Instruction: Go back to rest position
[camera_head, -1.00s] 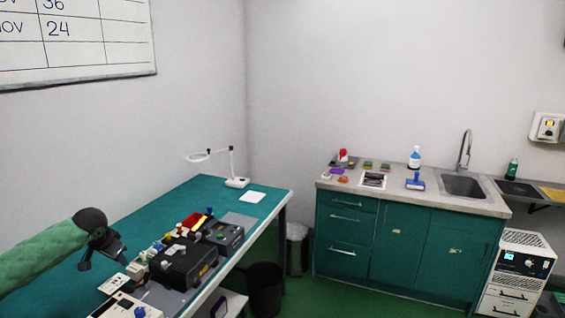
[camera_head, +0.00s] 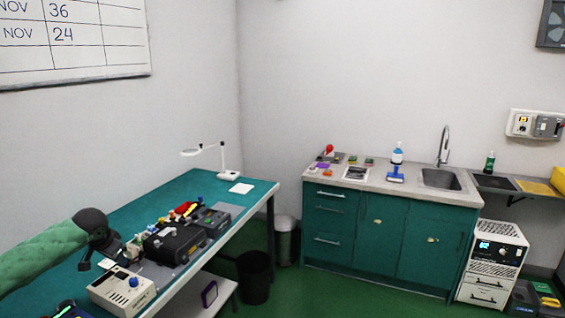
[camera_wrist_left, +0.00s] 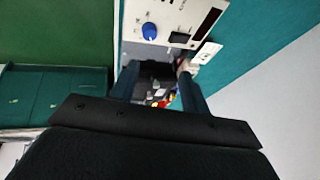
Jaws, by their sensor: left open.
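My left arm, in a green sleeve, comes in from the left in the head view. My left gripper (camera_head: 104,258) hangs over the near part of the green bench (camera_head: 200,183), beside a white instrument (camera_head: 122,290) with a blue knob. In the left wrist view the two dark fingers of my left gripper (camera_wrist_left: 163,88) stand apart. No object is held between them. Behind them show the white instrument (camera_wrist_left: 172,14) with its blue knob and some dark equipment. My right gripper is in neither view.
Black cases (camera_head: 176,241) and small coloured parts crowd the bench's front edge. A magnifier lamp (camera_head: 228,174) stands at its far end. A black bin (camera_head: 254,277) stands on the floor beside the bench. A sink cabinet (camera_head: 385,235) and a white unit (camera_head: 494,262) line the back wall.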

